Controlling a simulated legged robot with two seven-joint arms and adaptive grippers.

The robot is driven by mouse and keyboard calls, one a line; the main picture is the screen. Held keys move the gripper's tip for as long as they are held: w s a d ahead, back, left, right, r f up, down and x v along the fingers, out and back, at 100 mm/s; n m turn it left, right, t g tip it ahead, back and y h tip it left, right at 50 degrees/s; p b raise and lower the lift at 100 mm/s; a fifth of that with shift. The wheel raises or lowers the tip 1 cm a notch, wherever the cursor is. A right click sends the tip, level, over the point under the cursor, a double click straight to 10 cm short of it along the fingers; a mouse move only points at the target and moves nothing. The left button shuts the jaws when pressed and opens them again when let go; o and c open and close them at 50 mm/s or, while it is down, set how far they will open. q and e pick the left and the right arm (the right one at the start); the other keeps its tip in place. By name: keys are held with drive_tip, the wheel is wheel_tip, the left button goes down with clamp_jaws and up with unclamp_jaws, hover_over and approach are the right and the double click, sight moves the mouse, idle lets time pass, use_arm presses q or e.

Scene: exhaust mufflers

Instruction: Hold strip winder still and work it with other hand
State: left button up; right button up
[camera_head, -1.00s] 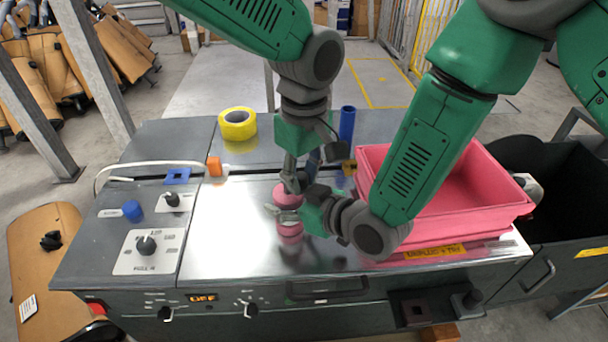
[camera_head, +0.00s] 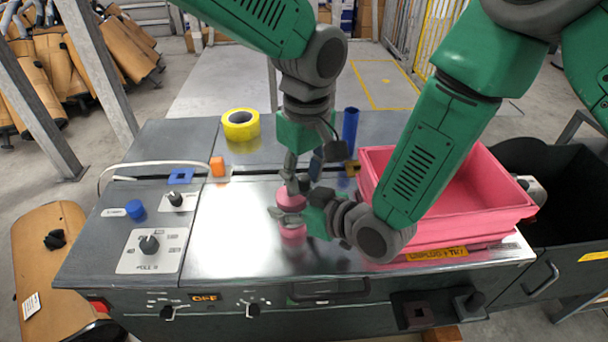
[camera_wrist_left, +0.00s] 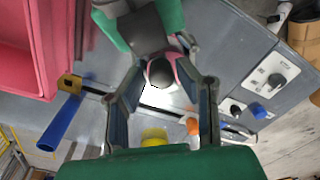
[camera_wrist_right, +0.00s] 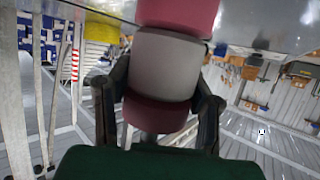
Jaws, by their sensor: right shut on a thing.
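The strip winder (camera_head: 291,200) is a small pink round piece with a grey middle band, near the centre of the shiny metal top. My right gripper (camera_head: 290,211) reaches it from the right and is shut on its side; the right wrist view shows the grey band (camera_wrist_right: 163,65) between the fingers. My left gripper (camera_head: 292,184) points down from above, right over the winder. In the left wrist view its fingers (camera_wrist_left: 160,85) are spread on both sides of the winder's dark round top (camera_wrist_left: 160,72). Whether they touch it is unclear.
A yellow tape roll (camera_head: 240,125), an orange block (camera_head: 217,167) and a blue cylinder (camera_head: 350,128) stand behind. Dials (camera_head: 149,245) and a blue knob (camera_head: 135,209) are at left. The metal top left of the winder is clear.

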sight(304, 176)
use_arm(q)
wheel_tip(304, 176, up, 12)
drive_tip(key=shift+w+d, duration=0.2)
drive_tip(key=shift+f, duration=0.15)
drive_tip(key=shift+o, duration=1.4)
wheel_tip(304, 176, down, 13)
drive_tip(key=shift+s+a+r+n, duration=0.15)
drive_tip(key=shift+r+n, duration=0.05)
drive_tip(key=shift+n, duration=0.8)
clamp_jaws()
